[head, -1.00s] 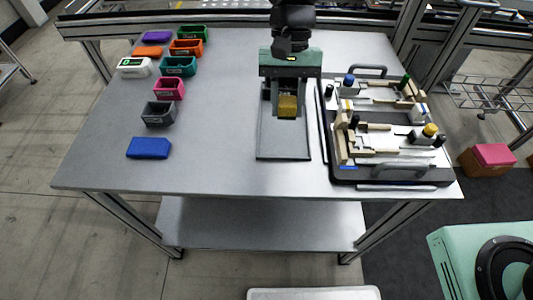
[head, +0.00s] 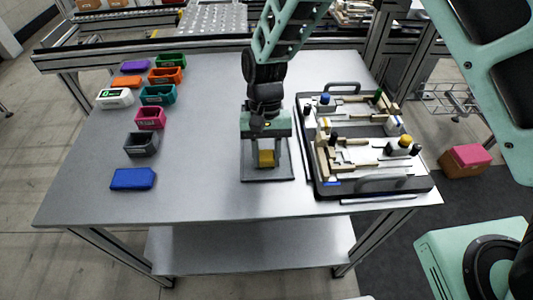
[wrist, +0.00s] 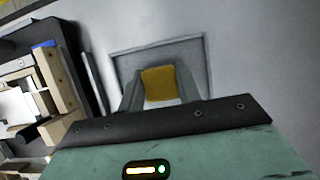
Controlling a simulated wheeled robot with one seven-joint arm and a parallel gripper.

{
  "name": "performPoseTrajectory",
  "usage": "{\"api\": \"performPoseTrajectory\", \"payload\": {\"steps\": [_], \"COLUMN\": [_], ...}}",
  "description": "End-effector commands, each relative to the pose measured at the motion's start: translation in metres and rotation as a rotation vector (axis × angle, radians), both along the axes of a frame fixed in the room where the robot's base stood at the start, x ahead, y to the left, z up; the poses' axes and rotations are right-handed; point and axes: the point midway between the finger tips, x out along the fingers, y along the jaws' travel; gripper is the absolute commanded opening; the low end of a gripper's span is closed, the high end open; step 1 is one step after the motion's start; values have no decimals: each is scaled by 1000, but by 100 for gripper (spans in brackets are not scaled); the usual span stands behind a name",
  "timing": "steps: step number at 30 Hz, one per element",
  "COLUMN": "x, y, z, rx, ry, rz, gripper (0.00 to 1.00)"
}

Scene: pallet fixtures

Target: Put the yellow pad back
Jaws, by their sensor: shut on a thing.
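The yellow pad (head: 266,158) is between the fingers of my gripper (head: 266,163), which is shut on it. In the wrist view the pad (wrist: 158,86) shows between the two fingertips (wrist: 160,90), over a grey tray. The grey tray (head: 284,173) has a thin raised rim and lies on the table just left of the black fixture board. The pad is over the tray's area; whether it touches the tray floor I cannot tell. My gripper body hides the far part of the tray.
The fixture board (head: 420,184) with wooden blocks, knobs and handles stands close on the right. Several coloured bins, such as the grey bin (head: 141,144), and a blue block (head: 133,179) stand at the left. The table (head: 195,150) between them is clear.

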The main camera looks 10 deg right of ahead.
Motion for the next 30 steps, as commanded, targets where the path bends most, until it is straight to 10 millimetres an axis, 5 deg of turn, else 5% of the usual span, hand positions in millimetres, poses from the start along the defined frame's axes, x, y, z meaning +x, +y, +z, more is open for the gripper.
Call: {"api": "performPoseTrajectory", "payload": {"steps": [3,4,6,19,30], "x": [0,0,0,3,32], "y": [0,0,0,0,-1], "z": [-3,-4,-3,7,74], "rx": [0,0,0,1,3], "ry": [1,1,1,0,-4], "rz": [0,0,0,-1,-1], "gripper": [9,36,55,55,55]}}
